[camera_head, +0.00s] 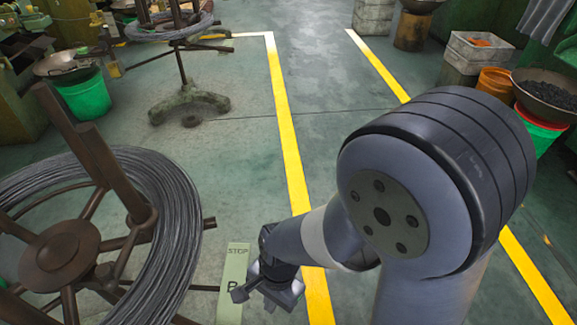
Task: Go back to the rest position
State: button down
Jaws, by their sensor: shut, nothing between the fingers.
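My arm reaches in from the lower right, its large grey joint in the foreground. My gripper (268,292) is at the lower middle, pointing down over the floor beside the yellow line. It holds nothing that I can see, and its fingers look shut. Below and beside it lies a pale green floor plate (236,262) marked "STOP". I cannot tell how high the gripper is above the floor.
A wire coil on a brown reel (180,215) stands close at the left. Another reel stand (190,98) is farther back. A green bucket (88,98) stands at left, and a pan of dark parts (548,92) at right. The aisle between the yellow lines (285,130) is clear.

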jog(key=s+a+f+b, duration=0.2)
jog(key=s+f+b, duration=0.2)
jog(key=f, duration=0.4)
jog(key=shift+s+a+f, duration=0.15)
jog(key=shift+s+f, duration=0.05)
jog(key=shift+s, duration=0.4)
